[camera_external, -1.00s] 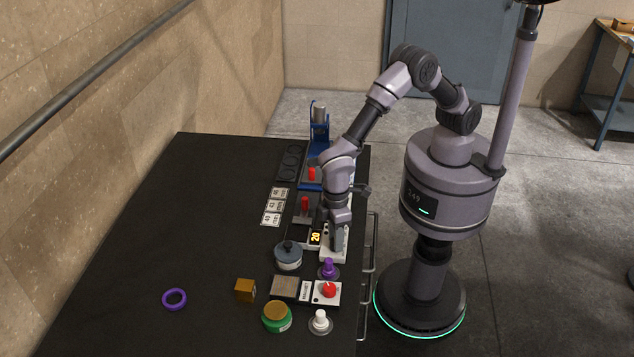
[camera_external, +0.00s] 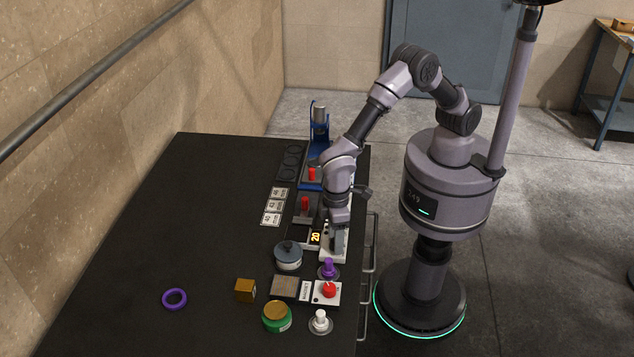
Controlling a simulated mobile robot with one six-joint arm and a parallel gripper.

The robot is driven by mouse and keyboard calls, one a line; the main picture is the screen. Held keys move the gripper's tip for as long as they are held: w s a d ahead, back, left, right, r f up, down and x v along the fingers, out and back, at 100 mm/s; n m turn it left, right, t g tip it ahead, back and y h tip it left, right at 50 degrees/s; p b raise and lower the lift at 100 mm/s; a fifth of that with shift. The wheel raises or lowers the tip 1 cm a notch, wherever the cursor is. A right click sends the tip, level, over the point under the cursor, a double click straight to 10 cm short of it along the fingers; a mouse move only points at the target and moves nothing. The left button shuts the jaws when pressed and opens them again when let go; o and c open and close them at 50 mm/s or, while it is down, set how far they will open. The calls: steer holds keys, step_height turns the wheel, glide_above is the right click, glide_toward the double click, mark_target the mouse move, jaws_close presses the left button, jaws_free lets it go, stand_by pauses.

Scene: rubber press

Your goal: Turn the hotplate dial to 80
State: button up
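The hotplate's white control panel (camera_external: 333,257) lies near the table's right edge, beside a dark display (camera_external: 316,238) reading 20 in yellow digits. My gripper (camera_external: 338,246) points down onto this panel, at its middle. The dial is hidden by my gripper, so I cannot see its setting. I cannot tell whether the fingers are open or shut on it.
A grey lidded pot (camera_external: 288,257) stands just left of the panel. A purple knob (camera_external: 328,268) and a red button (camera_external: 329,289) stand in front. Red-handled devices (camera_external: 305,204) and a blue press (camera_external: 320,140) stand behind. The table's left side is mostly clear.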

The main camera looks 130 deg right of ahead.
step_height(320, 180, up, 17)
steer(key=p, duration=0.5)
steer(key=shift+s+d+r, duration=0.2)
steer(key=shift+s+d, duration=0.05)
steer(key=shift+d, duration=0.2)
